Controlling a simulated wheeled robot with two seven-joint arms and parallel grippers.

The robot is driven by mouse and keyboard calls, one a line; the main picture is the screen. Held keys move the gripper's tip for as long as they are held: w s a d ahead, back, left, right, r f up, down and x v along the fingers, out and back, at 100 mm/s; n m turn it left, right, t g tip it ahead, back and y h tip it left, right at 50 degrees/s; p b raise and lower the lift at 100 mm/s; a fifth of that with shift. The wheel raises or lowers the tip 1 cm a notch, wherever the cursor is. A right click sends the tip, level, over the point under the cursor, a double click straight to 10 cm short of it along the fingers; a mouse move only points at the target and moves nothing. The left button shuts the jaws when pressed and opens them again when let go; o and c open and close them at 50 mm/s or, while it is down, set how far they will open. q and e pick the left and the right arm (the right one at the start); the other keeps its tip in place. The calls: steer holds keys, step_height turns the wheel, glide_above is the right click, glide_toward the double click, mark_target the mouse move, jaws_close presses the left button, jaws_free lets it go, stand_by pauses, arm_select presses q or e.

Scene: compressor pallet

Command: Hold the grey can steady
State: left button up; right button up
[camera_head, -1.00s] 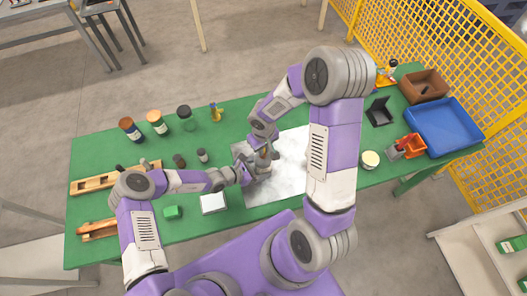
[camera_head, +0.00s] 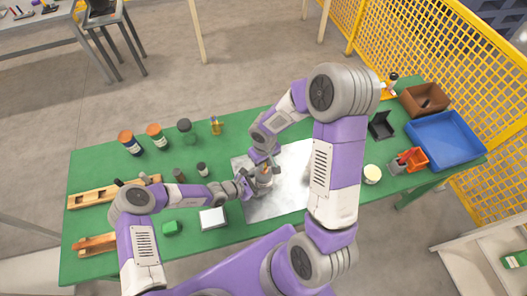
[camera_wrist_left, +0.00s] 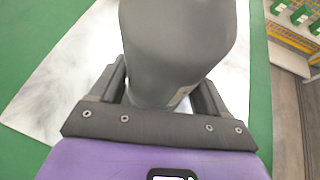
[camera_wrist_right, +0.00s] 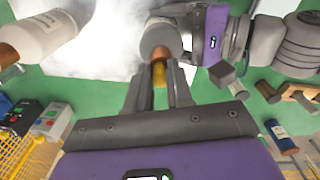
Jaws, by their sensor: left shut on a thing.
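The grey can (camera_head: 262,183) stands over the white sheet (camera_head: 290,190) at the middle of the table. It fills the middle of the left wrist view (camera_wrist_left: 175,50). My left gripper (camera_head: 250,185) is shut around it from the left, with a finger on each side. My right gripper (camera_wrist_right: 160,80) points at the can's end (camera_wrist_right: 160,38) in the right wrist view. Its fingers close on a small brass-and-copper piece (camera_wrist_right: 160,72), whose copper end meets or enters the can's end. In the head view, the arms partly hide the contact.
Several cans and jars (camera_head: 131,143) stand at the back left, near wooden racks (camera_head: 115,192). A blue tray (camera_head: 481,158) and brown box (camera_head: 405,94) are at the right.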

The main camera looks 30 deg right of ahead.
arm_select(q)
steer(key=shift+d+f, duration=0.3)
steer(key=shift+f, duration=0.25)
arm_select(e)
steer(key=r, duration=0.3)
steer(key=shift+w+d+r, duration=0.1)
steer(key=shift+w+d, duration=0.05)
steer(key=shift+w, duration=0.1)
arm_select(q)
steer(key=shift+s+a+r, duration=0.25)
steer(key=shift+r, duration=0.05)
arm_select(e)
steer(key=r, duration=0.5)
steer(key=shift+s+a, duration=0.2)
steer(key=shift+s, duration=0.1)
arm_select(q)
steer(key=shift+w, duration=0.25)
steer(key=shift+d+r+p, duration=0.1)
steer(key=shift+p, duration=0.2)
arm_select(e)
steer(key=shift+r, duration=0.75)
steer(key=shift+w, duration=0.1)
